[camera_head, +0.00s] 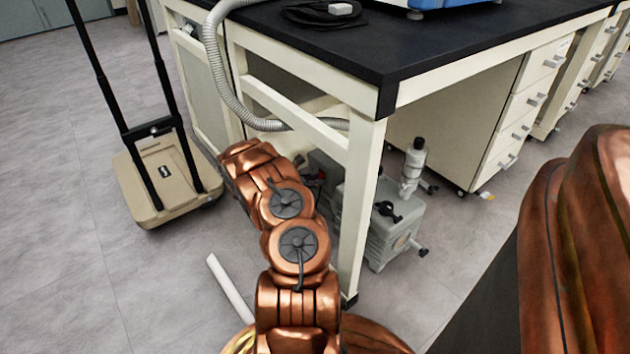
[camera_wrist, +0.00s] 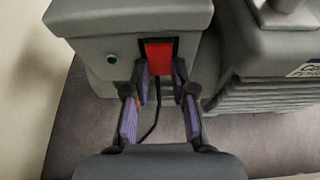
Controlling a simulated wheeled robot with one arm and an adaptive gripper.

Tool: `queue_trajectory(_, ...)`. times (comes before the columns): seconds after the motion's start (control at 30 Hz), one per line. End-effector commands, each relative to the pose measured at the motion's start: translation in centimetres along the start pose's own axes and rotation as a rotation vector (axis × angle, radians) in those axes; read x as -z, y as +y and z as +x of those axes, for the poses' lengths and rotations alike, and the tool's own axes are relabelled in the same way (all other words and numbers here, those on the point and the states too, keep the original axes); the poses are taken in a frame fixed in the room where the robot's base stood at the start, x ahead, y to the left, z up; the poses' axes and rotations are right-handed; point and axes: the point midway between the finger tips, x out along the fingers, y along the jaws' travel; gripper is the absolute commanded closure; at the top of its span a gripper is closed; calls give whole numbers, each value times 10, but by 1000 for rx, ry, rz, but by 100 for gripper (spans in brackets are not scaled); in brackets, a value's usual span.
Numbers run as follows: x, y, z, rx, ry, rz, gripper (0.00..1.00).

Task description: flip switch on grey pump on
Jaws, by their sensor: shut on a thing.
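The grey pump (camera_head: 400,238) stands on the floor under the bench, behind the front leg. In the wrist view, its grey box (camera_wrist: 95,65) carries a red switch (camera_wrist: 158,54) in a black frame. My gripper (camera_wrist: 161,83) is at the lower part of this switch, one finger on each side, shut on it. The fingertips cover the switch's lower edge, so its exact tilt cannot be told. A dark cord hangs below, between the fingers. In the head view, my arm reaches under the bench, and the gripper is mostly hidden by the arm and bench frame.
The cream bench leg (camera_head: 361,205) and its rails are close to my arm. A grey hose (camera_head: 222,75) hangs over the bench side. A beige cart (camera_head: 160,180) stands at left. A white bar (camera_head: 229,287) is near the floor. Drawers (camera_head: 515,125) are at right.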

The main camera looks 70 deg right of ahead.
Motion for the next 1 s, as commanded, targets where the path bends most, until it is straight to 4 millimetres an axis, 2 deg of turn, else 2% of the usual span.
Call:
queue_trajectory(0.23,3,1,1,-3,-15,-1,100)
queue_trajectory(0.4,9,1,3,-3,-107,-4,100)
queue_trajectory(0.7,6,2,3,-4,-241,0,100)
queue_trajectory(1.0,4,3,2,-8,-262,2,100)
